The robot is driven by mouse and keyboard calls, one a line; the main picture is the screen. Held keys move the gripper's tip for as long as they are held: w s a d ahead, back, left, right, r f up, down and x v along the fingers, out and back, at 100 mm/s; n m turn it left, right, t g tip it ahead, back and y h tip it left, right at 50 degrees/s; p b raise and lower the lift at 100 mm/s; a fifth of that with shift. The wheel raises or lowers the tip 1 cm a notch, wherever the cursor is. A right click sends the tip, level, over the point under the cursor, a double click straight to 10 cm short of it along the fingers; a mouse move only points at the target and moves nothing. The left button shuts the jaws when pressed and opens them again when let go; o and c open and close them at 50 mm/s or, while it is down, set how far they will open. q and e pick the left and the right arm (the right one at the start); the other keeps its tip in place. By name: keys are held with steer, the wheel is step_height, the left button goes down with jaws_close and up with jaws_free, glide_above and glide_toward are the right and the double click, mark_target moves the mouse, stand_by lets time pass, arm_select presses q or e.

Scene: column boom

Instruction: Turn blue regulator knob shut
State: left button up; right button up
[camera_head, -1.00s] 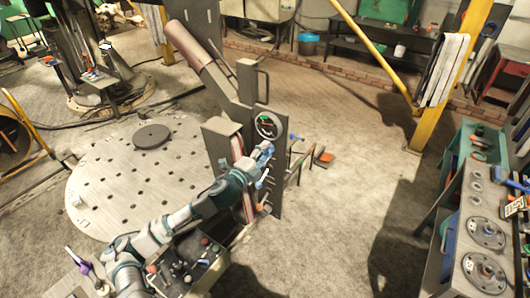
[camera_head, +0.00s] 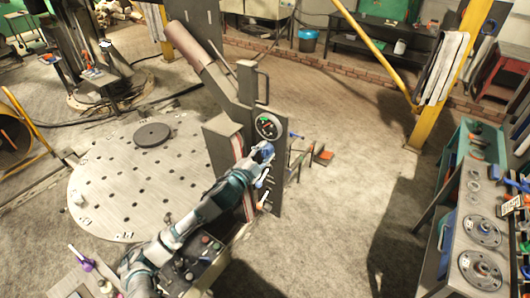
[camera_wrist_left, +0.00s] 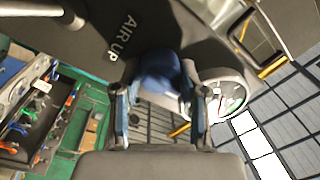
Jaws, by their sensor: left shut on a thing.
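The blue regulator knob (camera_wrist_left: 157,72) shows between the two fingertips in the left wrist view, in front of a dark panel lettered "AIR UP". My left gripper (camera_wrist_left: 158,108) is shut on it, one finger on each side. In the head view my left gripper (camera_head: 262,156) is at the upright grey panel (camera_head: 273,190), just below the round gauge (camera_head: 268,126), and largely hides the knob. The gauge also shows beside the right finger in the left wrist view (camera_wrist_left: 228,92). The knob's turn angle cannot be read. My right gripper is not in view.
Small levers (camera_head: 266,197) stick out of the panel below the gripper. A perforated round plate (camera_head: 110,190) lies left of the panel. A bench with flanged discs (camera_head: 482,231) stands at the right. The floor between panel and bench is mostly clear.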

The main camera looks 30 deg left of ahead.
arm_select(q)
steer(key=shift+f, duration=0.3)
steer(key=o, duration=1)
steer(key=shift+o, duration=0.6)
steer(key=shift+w+a, duration=0.1)
steer(key=shift+a, duration=0.15)
steer(key=s, duration=1.2)
steer(key=shift+a+f, duration=0.35)
steer(key=shift+a, duration=0.05)
